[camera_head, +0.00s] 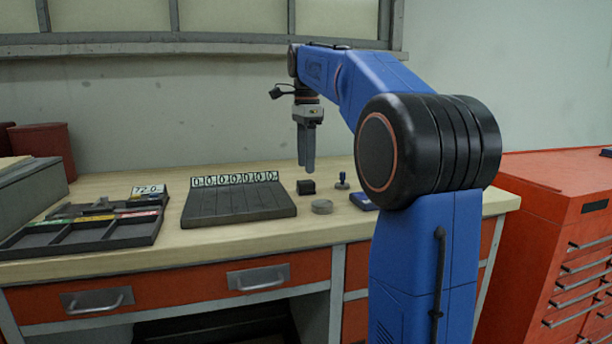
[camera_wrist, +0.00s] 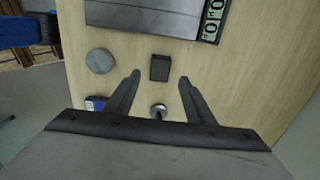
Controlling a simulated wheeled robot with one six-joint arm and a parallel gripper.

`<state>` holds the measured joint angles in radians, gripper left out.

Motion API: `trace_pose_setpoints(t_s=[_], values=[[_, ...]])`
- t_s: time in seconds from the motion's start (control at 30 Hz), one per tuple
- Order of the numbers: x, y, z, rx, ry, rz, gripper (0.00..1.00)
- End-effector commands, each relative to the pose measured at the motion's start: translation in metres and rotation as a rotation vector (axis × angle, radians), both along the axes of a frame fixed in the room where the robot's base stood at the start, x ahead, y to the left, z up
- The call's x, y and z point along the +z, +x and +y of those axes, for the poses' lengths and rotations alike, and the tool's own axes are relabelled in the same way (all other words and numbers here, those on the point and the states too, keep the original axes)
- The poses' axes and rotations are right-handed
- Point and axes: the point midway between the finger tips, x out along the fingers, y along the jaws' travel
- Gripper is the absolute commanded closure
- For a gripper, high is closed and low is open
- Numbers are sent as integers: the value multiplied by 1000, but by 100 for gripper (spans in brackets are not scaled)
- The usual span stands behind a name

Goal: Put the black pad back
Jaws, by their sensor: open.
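A small black block (camera_head: 306,187), which looks like the black pad, sits on the wooden bench top right of the grey slatted board. It also shows in the wrist view (camera_wrist: 160,66), lying between and just beyond my fingertips. My gripper (camera_head: 307,164) points down above the bench, over the area of the block and apart from it. In the wrist view my gripper (camera_wrist: 160,79) is open and empty, one finger on each side of the block. No marked place for the pad can be made out.
The slatted board (camera_head: 238,203) with number tiles lies left. A compartment tray (camera_head: 85,231) is farther left. The bench front is clear.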

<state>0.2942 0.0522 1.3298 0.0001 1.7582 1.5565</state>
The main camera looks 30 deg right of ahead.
Motion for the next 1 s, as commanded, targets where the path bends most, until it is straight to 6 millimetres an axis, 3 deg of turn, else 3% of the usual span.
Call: trace_pose_setpoints(t_s=[0.2, 0.4, 1.0], values=[[37, 1, 0, 0, 0, -1, 51], [53, 1, 0, 0, 0, 0, 51], [56, 0, 0, 0, 0, 1, 51]])
